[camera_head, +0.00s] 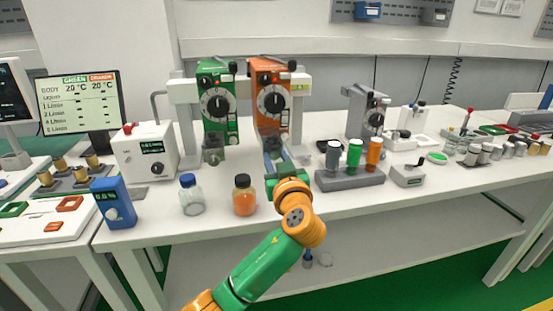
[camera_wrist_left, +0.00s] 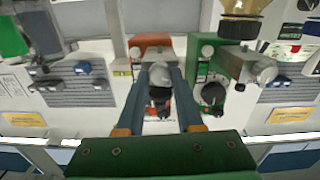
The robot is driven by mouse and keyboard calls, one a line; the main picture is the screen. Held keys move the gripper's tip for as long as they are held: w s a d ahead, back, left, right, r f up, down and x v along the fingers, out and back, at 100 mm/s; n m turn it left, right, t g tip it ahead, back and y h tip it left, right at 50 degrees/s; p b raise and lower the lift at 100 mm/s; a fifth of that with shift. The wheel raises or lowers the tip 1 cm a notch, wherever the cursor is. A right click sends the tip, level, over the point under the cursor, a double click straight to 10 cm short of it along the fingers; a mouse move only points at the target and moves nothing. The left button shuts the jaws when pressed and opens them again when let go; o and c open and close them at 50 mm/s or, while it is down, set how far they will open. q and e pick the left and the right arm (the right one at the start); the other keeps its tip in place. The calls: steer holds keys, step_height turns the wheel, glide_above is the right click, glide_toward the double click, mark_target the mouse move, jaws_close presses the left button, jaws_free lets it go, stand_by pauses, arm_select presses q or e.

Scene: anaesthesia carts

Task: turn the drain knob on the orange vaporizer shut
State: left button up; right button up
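The orange vaporizer (camera_head: 270,85) stands right of the green vaporizer (camera_head: 215,105) on the bench, its black dial (camera_head: 274,102) facing me. My left gripper (camera_head: 272,150) points at its lower front, and hides its drain knob in the head view. In the left wrist view, where the vaporizers appear inverted, the grey drain knob (camera_wrist_left: 159,74) lies between the fingertips of my left gripper (camera_wrist_left: 160,80). The fingers are apart, one on each side of the knob. I cannot tell whether they press on it. My right gripper is not in view.
A clear bottle with a blue cap (camera_head: 191,195) and an orange bottle (camera_head: 244,195) stand left of my arm. A grey rack (camera_head: 349,180) with coloured vials is close on the right. A monitor (camera_head: 80,102) stands at the left. Bare bench lies behind the bottles.

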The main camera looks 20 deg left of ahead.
arm_select(q)
jaws_close()
steer(key=m+p, duration=0.1)
steer(key=m, duration=0.3)
steer(key=shift+r, duration=0.1)
steer(key=shift+m+p, duration=0.35)
steer(key=shift+m, duration=0.45)
steer(key=o, duration=1)
jaws_free()
steer(key=shift+c, duration=0.2)
steer(key=b+v, duration=0.1)
steer(key=v, duration=0.6)
steer(key=shift+d+b, duration=0.15)
steer(key=shift+b, duration=0.15)
